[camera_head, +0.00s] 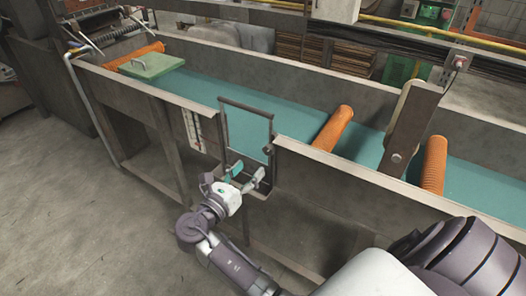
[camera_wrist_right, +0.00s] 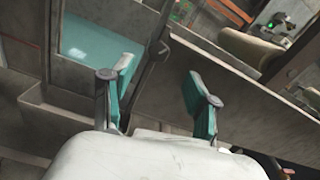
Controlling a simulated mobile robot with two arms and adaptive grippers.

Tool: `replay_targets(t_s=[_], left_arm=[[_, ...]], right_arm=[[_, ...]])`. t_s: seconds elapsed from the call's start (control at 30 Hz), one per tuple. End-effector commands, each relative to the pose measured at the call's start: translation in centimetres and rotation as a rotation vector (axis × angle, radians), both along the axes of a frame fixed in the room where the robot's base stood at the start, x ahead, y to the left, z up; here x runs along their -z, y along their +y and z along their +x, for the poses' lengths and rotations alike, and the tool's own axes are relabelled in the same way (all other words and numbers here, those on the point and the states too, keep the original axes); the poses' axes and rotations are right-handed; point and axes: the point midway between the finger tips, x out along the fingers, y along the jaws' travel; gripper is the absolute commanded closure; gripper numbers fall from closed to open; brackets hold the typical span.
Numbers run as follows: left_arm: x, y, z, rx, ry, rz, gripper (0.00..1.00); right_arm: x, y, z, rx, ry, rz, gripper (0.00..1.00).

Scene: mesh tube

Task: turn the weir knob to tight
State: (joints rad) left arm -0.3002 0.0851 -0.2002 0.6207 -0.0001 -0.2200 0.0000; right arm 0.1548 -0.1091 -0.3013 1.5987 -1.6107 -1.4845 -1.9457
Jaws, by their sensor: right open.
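The weir is a dark metal frame with a pale plate (camera_head: 247,132), set in a gap in the near wall of the long trough. It also shows in the right wrist view (camera_wrist_right: 85,45), tilted, at the upper left. A small dark fitting (camera_wrist_right: 160,48) sits on the frame's edge there; I cannot tell whether it is the weir knob, or how tight the knob is. My right gripper (camera_head: 243,176) is open in front of the lower part of the frame. Its two teal-padded fingers are apart in the wrist view (camera_wrist_right: 162,88), with nothing visible held between them. My left gripper is not in view.
The metal trough holds blue-green water (camera_head: 295,122). Orange mesh tubes (camera_head: 332,130) lie across it, and a green plate (camera_head: 151,65) rests at the far left. An upright metal bracket (camera_head: 408,125) stands at the right. The concrete floor (camera_head: 75,215) at the left is clear.

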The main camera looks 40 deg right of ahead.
Motion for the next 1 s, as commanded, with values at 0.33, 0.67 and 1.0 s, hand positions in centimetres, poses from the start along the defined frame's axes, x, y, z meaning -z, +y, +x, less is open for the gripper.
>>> replay_targets(t_s=[0.33,0.67,1.0], left_arm=[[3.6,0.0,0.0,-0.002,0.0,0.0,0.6],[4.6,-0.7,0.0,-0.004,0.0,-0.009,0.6],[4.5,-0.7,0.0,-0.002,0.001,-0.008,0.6]], right_arm=[[0.3,-6.7,2.8,-0.001,-0.004,-0.002,0.41],[0.1,-9.3,3.9,-0.002,-0.001,0.0,0.41],[0.0,-9.3,3.9,-0.002,0.0,0.0,0.56]])
